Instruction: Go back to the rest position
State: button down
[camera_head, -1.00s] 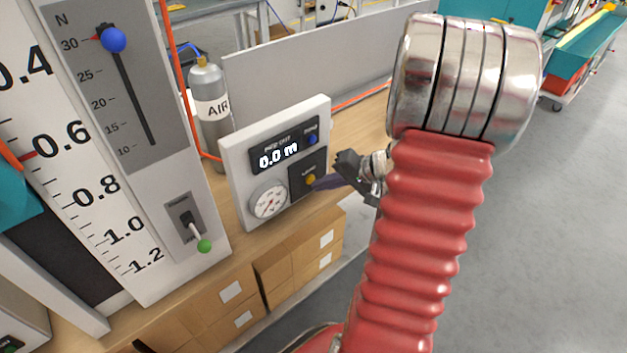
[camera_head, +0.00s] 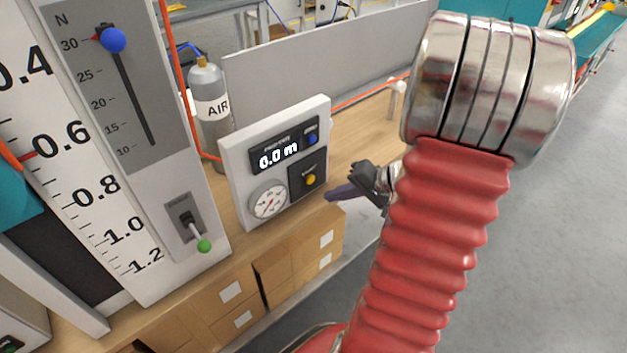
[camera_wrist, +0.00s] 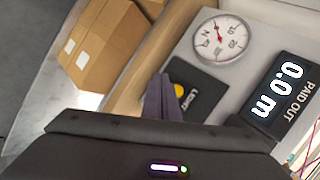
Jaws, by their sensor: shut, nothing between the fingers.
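My gripper (camera_head: 334,195) is shut and empty. Its dark purple fingers point left toward the white panel box (camera_head: 239,160), just right of and apart from its lower right edge. In the wrist view the closed fingers (camera_wrist: 161,97) stand up in front of the panel's dark plate with the yellow button (camera_wrist: 181,90). The button (camera_head: 310,179) is in full sight in the head view, clear of the fingers. My red bellows arm hides part of the bench and the floor behind it.
The panel also bears a display reading 0.0 m (camera_head: 279,155), a gauge (camera_head: 268,202) and a blue knob (camera_head: 312,136). A tall scale board with a green-tipped lever (camera_head: 204,246) stands left. An AIR bottle (camera_head: 209,110) stands behind. Cardboard boxes (camera_head: 300,247) are below the bench. Open floor lies right.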

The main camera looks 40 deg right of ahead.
jog(key=shift+s, duration=0.55)
jog(key=s+a+r+g, duration=0.2)
jog(key=s+a+g, duration=0.4)
jog(key=a, duration=0.3)
jog(key=s+a+r+n+t+h, duration=0.1)
jog(key=a+r+n+h, duration=0.3)
jog(key=a+r+n, duration=0.6)
jog(key=a+r+t, duration=0.1)
jog(key=a+r, duration=0.3)
jog(key=a, duration=0.4)
jog(key=shift+a+r+n+t, duration=0.25)
jog(key=shift+r+n+t, duration=0.05)
jog(key=shift+r+t, duration=0.1)
